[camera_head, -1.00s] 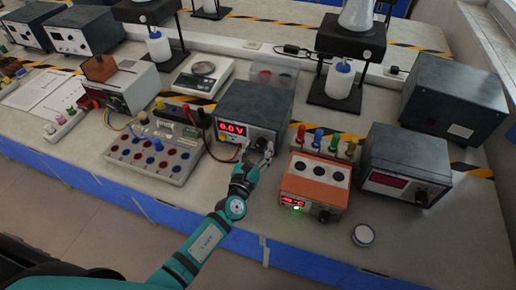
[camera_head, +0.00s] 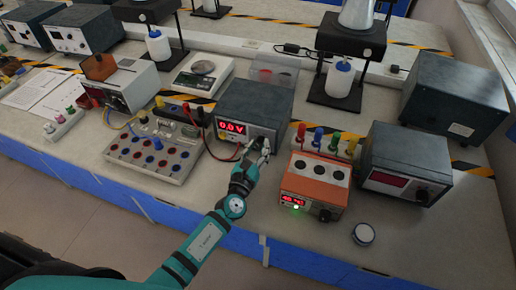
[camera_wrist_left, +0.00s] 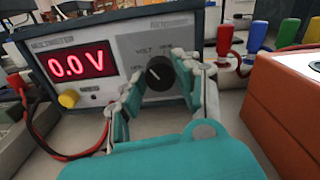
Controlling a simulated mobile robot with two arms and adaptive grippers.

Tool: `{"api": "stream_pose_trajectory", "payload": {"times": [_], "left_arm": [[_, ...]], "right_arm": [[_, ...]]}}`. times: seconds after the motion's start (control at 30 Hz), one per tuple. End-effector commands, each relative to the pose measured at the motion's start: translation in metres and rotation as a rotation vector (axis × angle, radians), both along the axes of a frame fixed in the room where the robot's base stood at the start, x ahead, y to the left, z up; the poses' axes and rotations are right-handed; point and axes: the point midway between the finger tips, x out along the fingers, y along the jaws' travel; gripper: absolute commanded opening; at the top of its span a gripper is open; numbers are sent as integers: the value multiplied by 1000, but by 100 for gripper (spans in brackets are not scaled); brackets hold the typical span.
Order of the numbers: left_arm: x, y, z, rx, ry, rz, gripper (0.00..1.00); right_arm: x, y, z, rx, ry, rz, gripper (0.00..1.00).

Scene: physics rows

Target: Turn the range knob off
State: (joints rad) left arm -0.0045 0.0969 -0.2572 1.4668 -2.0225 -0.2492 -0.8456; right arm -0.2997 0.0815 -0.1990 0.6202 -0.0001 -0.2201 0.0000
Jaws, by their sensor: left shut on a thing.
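The voltmeter (camera_head: 255,103) is a dark grey box with a light front and a red display reading 0.0 V, also clear in the left wrist view (camera_wrist_left: 68,64). Its black range knob (camera_wrist_left: 158,73) is on the front, right of the display. A pale mark on the knob points to the upper left; the small labels around it are too blurred to read surely. My left gripper (camera_head: 262,149) is at the knob, its two fingers (camera_wrist_left: 160,85) on either side and shut on it. In the head view the fingers hide the knob. My right gripper is not in view.
An orange-fronted box (camera_head: 312,182) with coloured plugs stands close right of my left gripper. A socket board (camera_head: 150,153) with red and black leads to the voltmeter is at left. A small round white-topped tin (camera_head: 363,233) lies near the front edge.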

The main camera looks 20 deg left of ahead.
Motion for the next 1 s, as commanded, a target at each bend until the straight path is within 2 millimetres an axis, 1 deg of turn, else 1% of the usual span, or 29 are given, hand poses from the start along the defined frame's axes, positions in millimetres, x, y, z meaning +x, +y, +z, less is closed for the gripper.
{"api": "stream_pose_trajectory", "payload": {"times": [0.27,0.6,0.8,1.0], "left_arm": [[0,0,-2,-190,4,-1,0],[0,0,-2,-496,14,-1,0],[0,1,-1,-647,19,2,0],[0,1,0,-753,22,1,0]], "right_arm": [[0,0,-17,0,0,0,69],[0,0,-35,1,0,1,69],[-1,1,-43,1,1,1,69],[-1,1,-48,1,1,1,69]]}}
